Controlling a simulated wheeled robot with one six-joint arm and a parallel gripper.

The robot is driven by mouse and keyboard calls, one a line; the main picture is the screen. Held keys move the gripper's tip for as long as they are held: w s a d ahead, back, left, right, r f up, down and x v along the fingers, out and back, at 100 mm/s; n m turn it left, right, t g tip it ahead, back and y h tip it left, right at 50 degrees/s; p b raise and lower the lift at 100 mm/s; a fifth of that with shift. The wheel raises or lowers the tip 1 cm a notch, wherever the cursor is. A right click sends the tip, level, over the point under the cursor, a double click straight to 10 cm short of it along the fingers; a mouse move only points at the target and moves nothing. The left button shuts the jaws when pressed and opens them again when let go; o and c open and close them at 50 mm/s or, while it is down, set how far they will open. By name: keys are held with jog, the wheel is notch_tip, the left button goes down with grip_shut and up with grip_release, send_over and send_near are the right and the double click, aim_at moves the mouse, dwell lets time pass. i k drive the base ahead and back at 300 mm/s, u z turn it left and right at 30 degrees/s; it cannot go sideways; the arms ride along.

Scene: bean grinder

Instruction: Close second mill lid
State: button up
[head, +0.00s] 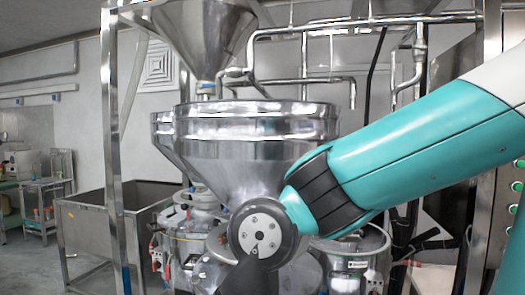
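A large steel mill hopper (240,125) with a wide round rim stands at the centre of the head view. The edge of a second, similar hopper (163,132) shows behind it at the left. I cannot make out a separate lid on either, or tell which is the second mill. My arm comes in from the right, in front of the large hopper's lower cone. A dark part at its wrist end, seemingly my gripper (257,280), runs out of the bottom of the frame. Its fingertips are not visible, and whether it holds anything is hidden.
A steel funnel (205,35) hangs above the hoppers, with pipes (305,75) to its right. Steel machine bodies (185,245) stand below. A round-rimmed vessel (355,250) is under my arm. An open steel bin (90,225) stands left; the floor (30,270) beyond it is clear.

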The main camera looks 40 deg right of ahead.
aim_at(241, 150)
jog(key=z, duration=0.35)
jog(key=k, duration=0.5)
jog(key=u, duration=0.7)
jog(key=i, duration=0.35)
jog(key=u, duration=0.55)
jog(key=i, duration=1.35)
jog(key=z, duration=0.8)
jog(key=i, duration=0.3)
jog(key=z, duration=0.3)
